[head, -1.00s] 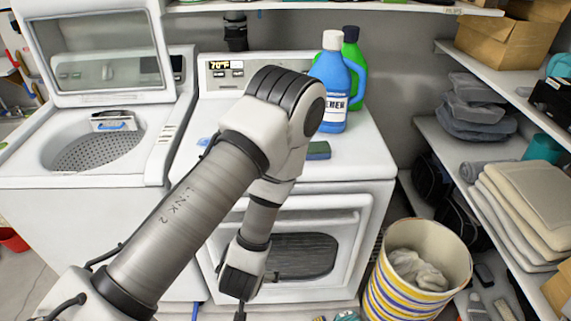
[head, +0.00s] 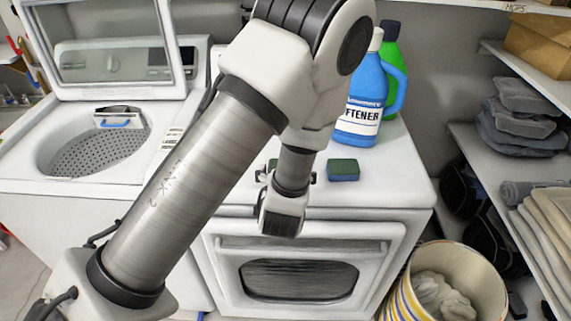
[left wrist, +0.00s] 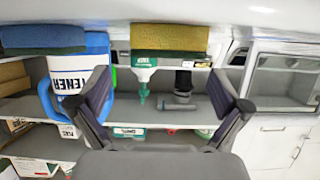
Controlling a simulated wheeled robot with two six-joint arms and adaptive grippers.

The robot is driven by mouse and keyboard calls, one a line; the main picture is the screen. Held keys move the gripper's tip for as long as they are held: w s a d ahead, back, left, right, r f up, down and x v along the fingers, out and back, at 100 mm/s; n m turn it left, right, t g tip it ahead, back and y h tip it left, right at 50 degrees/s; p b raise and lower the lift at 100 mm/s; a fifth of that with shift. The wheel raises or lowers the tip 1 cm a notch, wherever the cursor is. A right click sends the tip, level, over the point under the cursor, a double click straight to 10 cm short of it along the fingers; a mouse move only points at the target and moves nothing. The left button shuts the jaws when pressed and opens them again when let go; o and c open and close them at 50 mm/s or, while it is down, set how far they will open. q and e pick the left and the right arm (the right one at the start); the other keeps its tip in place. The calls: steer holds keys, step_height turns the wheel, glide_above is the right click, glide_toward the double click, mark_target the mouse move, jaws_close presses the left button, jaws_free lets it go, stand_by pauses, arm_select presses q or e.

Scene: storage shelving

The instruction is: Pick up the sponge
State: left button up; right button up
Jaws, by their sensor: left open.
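A second green piece (head: 271,165) shows partly behind my left wrist. In the left wrist view, a green-and-yellow sponge (left wrist: 170,38) is at top centre and a blue-topped sponge (left wrist: 43,38) at top left. I cannot tell how these match the head view. My left gripper (left wrist: 162,75) is open and empty, its fingers apart from the sponges. My right gripper is not in view.
The blue softener bottle (head: 361,105) and a green bottle (head: 390,60) stand behind the sponge. The washer (head: 60,190) with raised lid is at left. A striped bin (head: 400,300) and shelves stand at right. The dryer top's right front is clear.

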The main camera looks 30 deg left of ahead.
arm_select(q)
steer(key=shift+w+a+f, duration=0.1)
steer(key=shift+w+a, duration=0.1)
steer(key=shift+a, duration=0.2)
steer(key=x, duration=0.3)
steer(key=p+x, duration=0.1)
steer(key=x, duration=0.1)
steer(key=shift+a+f+p, duration=0.3)
steer(key=shift+a+f, duration=0.05)
steer(key=shift+f, duration=0.05)
steer(key=shift+s+d+r, duration=0.1)
steer(key=shift+d, duration=0.05)
steer(key=shift+s+d+r, duration=0.15)
steer(key=shift+c, duration=2.9)
